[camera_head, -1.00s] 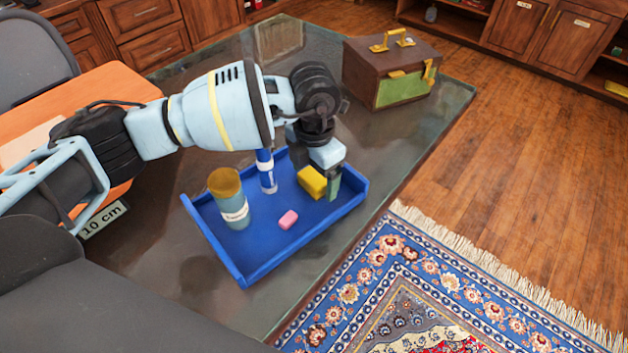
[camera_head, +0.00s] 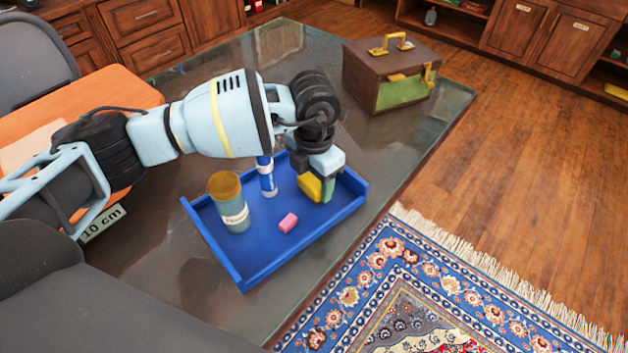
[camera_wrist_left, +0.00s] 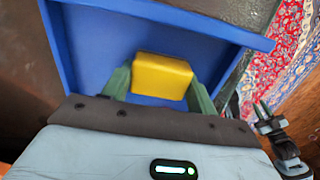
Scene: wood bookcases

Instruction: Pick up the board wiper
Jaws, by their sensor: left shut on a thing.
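The board wiper, a yellow block (camera_head: 311,186), is in the right part of the blue tray (camera_head: 216,248). My left gripper (camera_head: 321,193) points down over it and is shut on it. In the left wrist view the yellow block (camera_wrist_left: 161,76) sits between the two green fingers. The far finger and part of the block are hidden in the head view. My right gripper (camera_wrist_left: 266,110) shows small at the right of the left wrist view; its opening is too small to judge.
The tray also holds a labelled cylindrical container (camera_head: 230,203), a blue-and-white marker-like tube (camera_head: 266,176) and a pink eraser-like block (camera_head: 288,222). A brown box with yellow handles (camera_head: 388,75) stands at the back right of the glass table (camera_head: 440,110).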

